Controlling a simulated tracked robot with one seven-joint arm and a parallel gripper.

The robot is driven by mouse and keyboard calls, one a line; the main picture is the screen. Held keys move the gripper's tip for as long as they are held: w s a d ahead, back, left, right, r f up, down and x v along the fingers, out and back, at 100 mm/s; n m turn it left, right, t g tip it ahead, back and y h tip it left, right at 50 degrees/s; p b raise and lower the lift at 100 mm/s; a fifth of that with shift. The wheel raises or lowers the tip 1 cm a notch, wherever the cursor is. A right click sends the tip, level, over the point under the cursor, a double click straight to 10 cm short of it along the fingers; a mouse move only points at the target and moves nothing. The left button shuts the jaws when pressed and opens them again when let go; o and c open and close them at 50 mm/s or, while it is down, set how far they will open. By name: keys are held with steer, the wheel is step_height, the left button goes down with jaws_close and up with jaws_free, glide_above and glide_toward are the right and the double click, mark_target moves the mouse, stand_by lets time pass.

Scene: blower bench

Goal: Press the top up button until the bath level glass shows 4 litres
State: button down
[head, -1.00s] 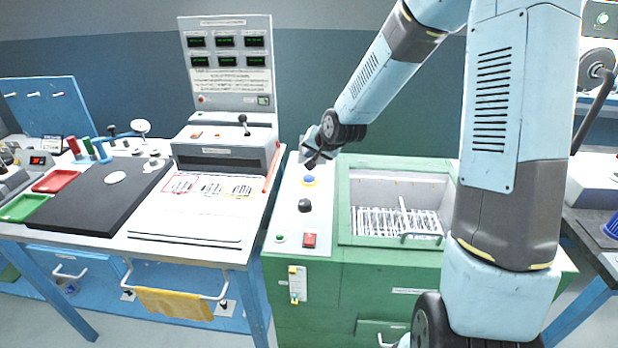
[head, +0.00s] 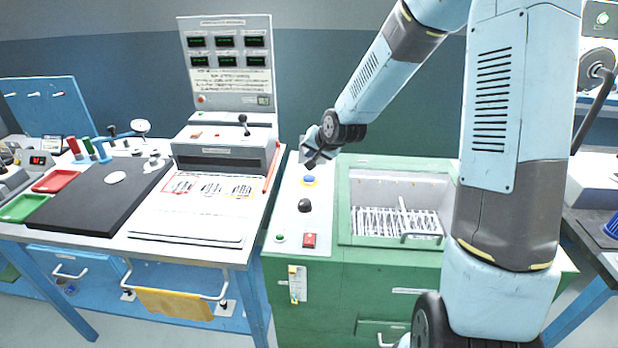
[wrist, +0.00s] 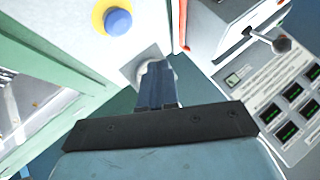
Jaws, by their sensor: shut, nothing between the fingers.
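My gripper (head: 311,164) is shut and empty. It hangs at the back of the white control strip (head: 318,219) on the green bath cabinet. A blue button with a yellow ring (head: 309,181) lies just in front of the fingertips in the head view. The wrist view shows the blue button (wrist: 118,22) up and left of the shut fingers (wrist: 157,75), apart from them. A grey plate with a round pale part (wrist: 146,58) is partly hidden behind the fingertips. I cannot make out a label on the button or a readable level glass.
A black knob (head: 305,205), a red switch (head: 310,240) and a green button (head: 280,238) are nearer the front of the strip. The open basin (head: 398,185) with a white rack is to the right. A panel with several displays (head: 228,60) stands at the left.

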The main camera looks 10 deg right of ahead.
mark_target(311, 178)
steer(key=shift+r, duration=0.1)
stand_by(0.3)
steer(key=shift+r, duration=1.75)
steer(key=shift+f, duration=0.15)
steer(key=shift+f, duration=4.3)
steer(key=shift+f, duration=0.7)
steer(key=shift+r, duration=0.8)
